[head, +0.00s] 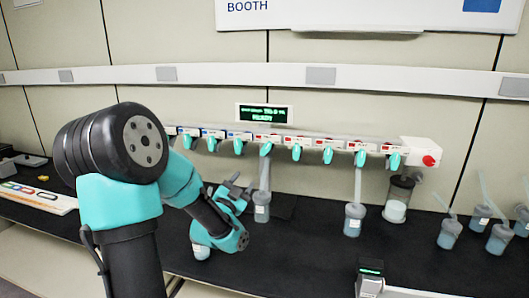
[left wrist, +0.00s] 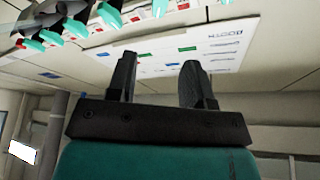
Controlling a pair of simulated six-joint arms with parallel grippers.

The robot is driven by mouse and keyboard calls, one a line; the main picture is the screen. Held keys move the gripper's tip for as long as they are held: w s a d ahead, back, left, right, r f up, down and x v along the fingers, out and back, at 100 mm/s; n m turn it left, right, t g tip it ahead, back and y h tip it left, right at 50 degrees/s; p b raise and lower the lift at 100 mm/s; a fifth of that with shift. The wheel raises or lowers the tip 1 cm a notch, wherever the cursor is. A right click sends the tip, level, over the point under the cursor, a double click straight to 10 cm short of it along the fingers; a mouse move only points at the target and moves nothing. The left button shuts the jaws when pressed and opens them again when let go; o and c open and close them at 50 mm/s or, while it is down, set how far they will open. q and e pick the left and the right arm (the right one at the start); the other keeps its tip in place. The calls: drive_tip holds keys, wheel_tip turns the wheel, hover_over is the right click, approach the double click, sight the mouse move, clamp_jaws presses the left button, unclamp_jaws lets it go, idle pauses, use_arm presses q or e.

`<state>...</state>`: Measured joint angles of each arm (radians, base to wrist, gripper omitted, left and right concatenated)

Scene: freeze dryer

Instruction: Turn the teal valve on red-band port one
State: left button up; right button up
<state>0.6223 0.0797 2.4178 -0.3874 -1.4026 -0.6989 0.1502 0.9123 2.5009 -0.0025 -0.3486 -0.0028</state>
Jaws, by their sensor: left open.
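A manifold rail (head: 345,141) runs along the back wall with a row of teal valves. Some ports have blue bands and others red bands. A red-band valve (head: 266,149) hangs near the middle, above a tube. I cannot read the port numbers, so I cannot tell which is port one. My left gripper (head: 240,183) is below the rail, apart from the valves, and partly hidden by its own wrist. In the left wrist view its two fingers (left wrist: 157,76) are apart with nothing between them. Teal valves (left wrist: 110,16) show there at the top left. My right gripper is not in view.
Flasks hang from the rail at the middle (head: 262,205) and right (head: 354,220). A flask (head: 201,251) sits below my left wrist. Several flasks (head: 450,233) stand at the right. A display (head: 264,114) tops the rail. A small device (head: 370,280) is in front.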

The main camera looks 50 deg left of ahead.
sight(265, 149)
use_arm(q)
drive_tip(key=x, duration=1.6)
drive_tip(key=shift+w+a+r, duration=0.1)
drive_tip(key=shift+w, duration=0.05)
